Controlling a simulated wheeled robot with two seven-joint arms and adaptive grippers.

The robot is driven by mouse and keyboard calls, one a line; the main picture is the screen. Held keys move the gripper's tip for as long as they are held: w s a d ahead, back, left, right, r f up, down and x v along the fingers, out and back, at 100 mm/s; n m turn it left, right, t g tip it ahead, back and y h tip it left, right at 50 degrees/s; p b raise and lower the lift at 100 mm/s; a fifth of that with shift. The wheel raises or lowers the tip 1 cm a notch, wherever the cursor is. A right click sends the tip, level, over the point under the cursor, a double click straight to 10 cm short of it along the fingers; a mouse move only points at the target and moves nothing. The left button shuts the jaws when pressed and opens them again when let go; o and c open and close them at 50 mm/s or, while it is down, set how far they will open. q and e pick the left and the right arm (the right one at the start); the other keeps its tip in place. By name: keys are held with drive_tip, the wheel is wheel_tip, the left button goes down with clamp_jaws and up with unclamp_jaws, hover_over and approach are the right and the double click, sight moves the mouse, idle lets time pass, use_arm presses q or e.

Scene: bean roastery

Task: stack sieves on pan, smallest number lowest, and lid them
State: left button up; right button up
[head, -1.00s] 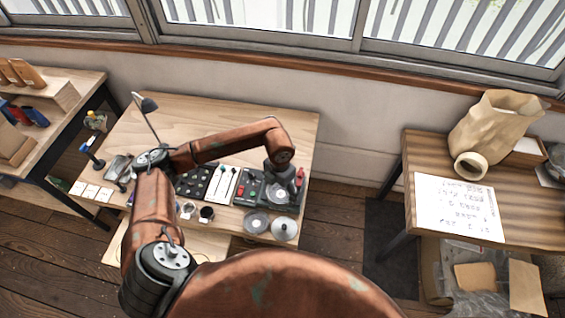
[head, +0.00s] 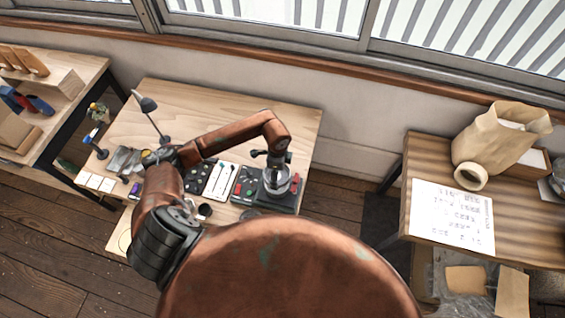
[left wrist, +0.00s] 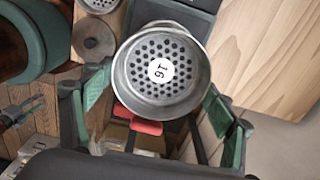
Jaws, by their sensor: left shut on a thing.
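A round metal sieve marked 16 (left wrist: 160,70) fills the middle of the left wrist view, its perforated plate facing the camera. My left gripper (head: 276,164) is shut on its rim, with green finger pads on both sides (left wrist: 158,105). In the head view the metal sieve (head: 277,183) shows below the gripper, above the dark device at the table's right end. What lies directly under it is hidden. A flat grey disc (left wrist: 93,39) and part of a perforated metal round (left wrist: 100,3) show at the wrist view's upper left. My right gripper is not seen.
The dark device with red parts (head: 244,189) stands beside a white tray of tools (head: 221,180) and a black tray (head: 199,175). A desk lamp (head: 147,104) stands further left. The back of the table (head: 215,105) is clear. My own body hides the near edge.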

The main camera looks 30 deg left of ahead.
use_arm(q)
drive_tip(key=shift+w+n, duration=0.1)
drive_tip(key=shift+n, duration=0.3)
drive_tip(key=shift+w+a+f, duration=0.1)
drive_tip(key=shift+f, duration=0.15)
drive_tip(key=shift+f+b, duration=0.2)
drive_tip(key=shift+b, duration=0.1)
drive_tip(key=shift+f, duration=0.25)
wheel_tip(320, 180, down, 5)
drive_tip(key=b, duration=0.4)
drive_tip(key=shift+r, duration=0.2)
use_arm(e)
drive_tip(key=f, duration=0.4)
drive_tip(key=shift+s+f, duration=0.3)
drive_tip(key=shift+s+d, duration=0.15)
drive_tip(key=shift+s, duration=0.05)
use_arm(q)
drive_tip(key=shift+r, duration=0.1)
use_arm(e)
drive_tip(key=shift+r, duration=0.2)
use_arm(q)
drive_tip(key=shift+p, duration=0.3)
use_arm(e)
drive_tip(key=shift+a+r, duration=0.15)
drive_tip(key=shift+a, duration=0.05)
